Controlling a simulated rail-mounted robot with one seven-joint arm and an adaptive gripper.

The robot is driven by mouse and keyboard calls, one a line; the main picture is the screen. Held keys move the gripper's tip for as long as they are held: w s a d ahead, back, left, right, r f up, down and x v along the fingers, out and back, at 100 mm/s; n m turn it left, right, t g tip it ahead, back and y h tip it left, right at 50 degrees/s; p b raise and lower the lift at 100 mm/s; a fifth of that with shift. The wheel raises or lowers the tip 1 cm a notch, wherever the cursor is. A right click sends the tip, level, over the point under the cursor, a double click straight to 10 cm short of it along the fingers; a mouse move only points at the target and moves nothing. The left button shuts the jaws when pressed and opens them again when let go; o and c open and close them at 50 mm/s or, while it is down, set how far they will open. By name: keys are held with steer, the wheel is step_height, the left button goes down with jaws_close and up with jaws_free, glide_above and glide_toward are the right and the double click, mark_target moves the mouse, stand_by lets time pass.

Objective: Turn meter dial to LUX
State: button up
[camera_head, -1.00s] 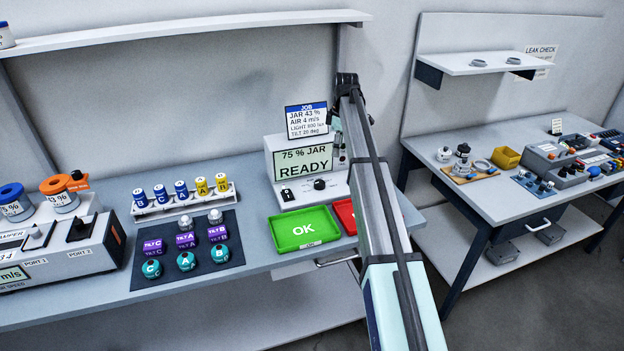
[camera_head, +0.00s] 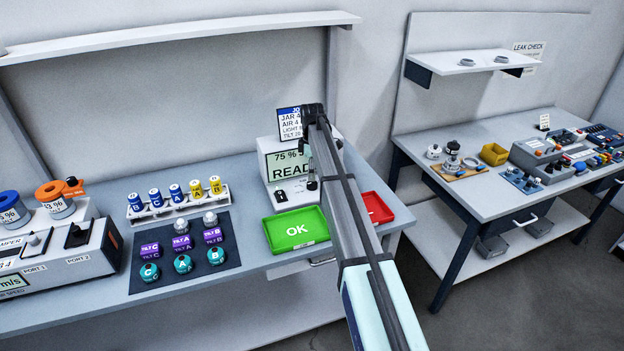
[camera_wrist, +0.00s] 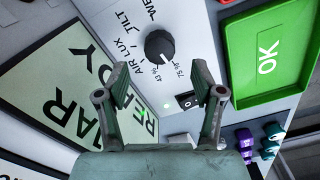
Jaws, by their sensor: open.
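The meter (camera_head: 268,180) is a pale box on the left bench, its screen reading "75 %" and "READY" with the right side hidden by my arm. Its round black dial (camera_wrist: 160,46) shows in the wrist view, with LUX, AIR, TILT and percentage labels around it. A pale mark shows on the dial's lower side, toward the percentages; its exact setting is hard to tell. My gripper (camera_wrist: 160,84) is open and empty. Its two fingers point at the meter face, with the dial between and beyond the tips, apparently not touched. In the head view, my gripper (camera_head: 311,168) is in front of the meter.
A black switch (camera_wrist: 189,100) sits beside the dial. A green OK tray (camera_head: 297,230) and a red tray (camera_head: 377,207) lie in front of the meter. A dark mat (camera_head: 206,279) with several purple and teal pieces is to the left. A second bench (camera_head: 408,140) stands right.

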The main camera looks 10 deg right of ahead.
mark_target(312, 183)
steer(key=shift+f+p, duration=0.6)
steer(key=shift+f, duration=2.15)
steer(key=c, duration=1.1)
